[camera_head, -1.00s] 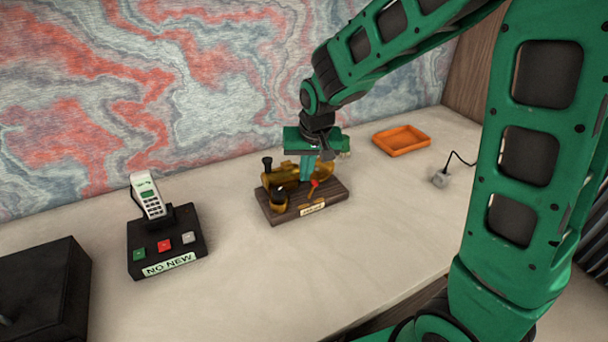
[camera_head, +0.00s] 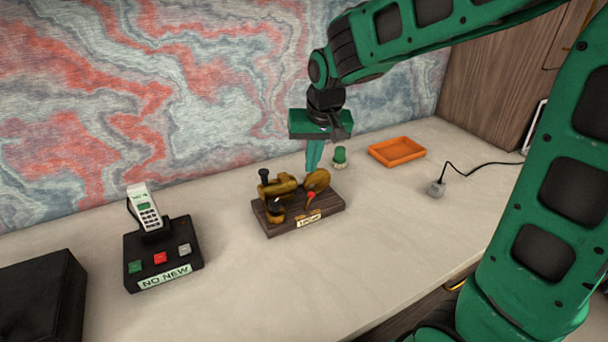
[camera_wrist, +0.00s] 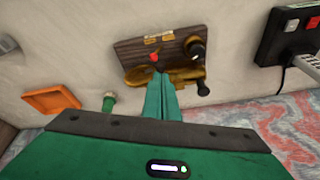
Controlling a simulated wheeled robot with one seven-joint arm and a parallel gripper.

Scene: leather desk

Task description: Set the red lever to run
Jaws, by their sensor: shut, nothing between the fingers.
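The red lever (camera_head: 311,196) is a small red-tipped handle on a brass engine model (camera_head: 279,187) with a dark wooden base (camera_head: 285,226). A small label plate (camera_head: 308,218) is on the front of the base; I cannot read its words surely. My gripper (camera_head: 313,168) is shut and empty, pointing down just above and behind the model's right part. In the wrist view the fingertips (camera_wrist: 160,80) appear close to the red lever (camera_wrist: 154,57), but I cannot tell that they touch. The fingers hide part of the brass body there.
A green-topped knob (camera_head: 340,156) stands behind the model to the right, near an orange tray (camera_head: 397,151). A grey corded piece (camera_head: 436,188) lies farther right. A phone on a black button box (camera_head: 163,255) stands at left. The desk front is clear.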

